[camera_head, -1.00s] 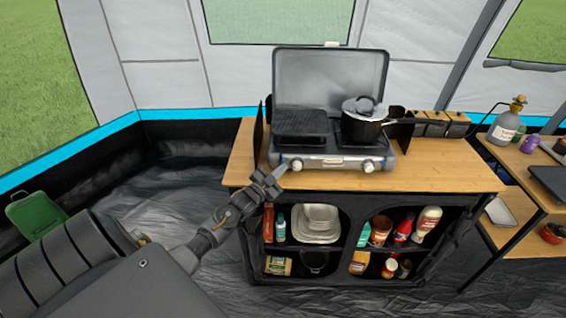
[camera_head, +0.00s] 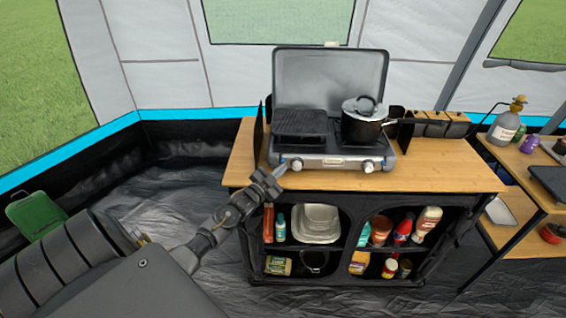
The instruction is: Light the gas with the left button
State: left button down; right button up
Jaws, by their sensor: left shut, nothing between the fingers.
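The gas stove (camera_head: 333,161) stands on the wooden counter with its lid up. Its left button (camera_head: 296,164) is a pale round knob on the front panel. A matching right knob (camera_head: 368,166) sits further right on the panel. My left gripper (camera_head: 280,171) is shut and empty, its tip just left of and slightly below the left button. From this angle I cannot tell whether the tip touches the button or the stove front. No flame shows at either burner. My right gripper is out of view.
A lidded pot (camera_head: 362,126) stands on the right burner, its handle pointing right. A black grill plate (camera_head: 300,124) covers the left burner. The wooden counter (camera_head: 440,174) is clear at the front right. Shelves below hold bowls and bottles.

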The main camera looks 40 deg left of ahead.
pick_arm(q)
jog(key=shift+w, duration=0.1)
jog(key=shift+w+a, duration=0.25)
dwell(0.3)
jog(key=shift+w+a+b, duration=0.25)
jog(key=shift+w+b, duration=0.1)
jog(key=shift+b, duration=0.15)
dwell(0.5)
dwell(0.4)
jog(key=shift+s+d+r+p, duration=0.1)
jog(key=shift+s+d+p, duration=0.2)
jog(key=shift+p, duration=0.1)
jog(key=shift+s+d, duration=0.25)
jog(key=shift+s, duration=0.15)
